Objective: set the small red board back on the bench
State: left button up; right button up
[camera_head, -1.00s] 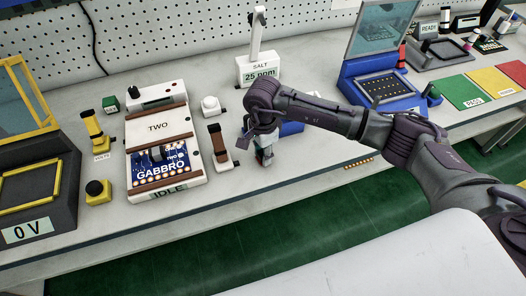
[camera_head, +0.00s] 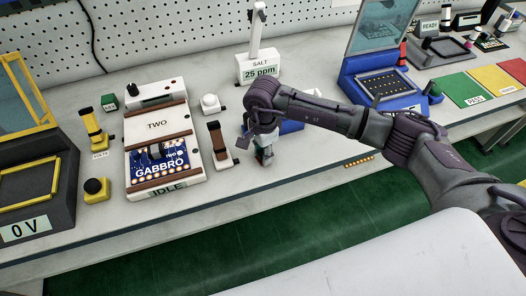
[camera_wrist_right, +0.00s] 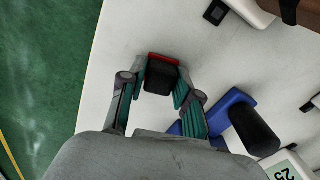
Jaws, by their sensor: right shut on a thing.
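My right gripper (camera_head: 264,155) hangs fingers-down above the front part of the bench (camera_head: 230,220), right of the white TWO machine. In the right wrist view the gripper (camera_wrist_right: 160,80) is shut on the small red board (camera_wrist_right: 163,56). The board shows as a red edge with a black block (camera_wrist_right: 161,78) between the fingers. In the head view the board is mostly hidden by the gripper and wrist. I cannot tell whether the board touches the bench top. My left gripper is out of view.
The TWO machine (camera_head: 157,125) holds a blue GABBRO board (camera_head: 158,161). A brown-handled clamp (camera_head: 219,138) stands just left of the gripper. A blue fixture (camera_head: 290,127) is partly behind my arm. The SALT meter (camera_head: 259,72) stands behind. Bare bench lies along the front edge.

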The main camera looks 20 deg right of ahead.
jog(key=shift+f, duration=0.15)
jog(key=o, duration=1.1)
notch_tip(320, 180, up, 12)
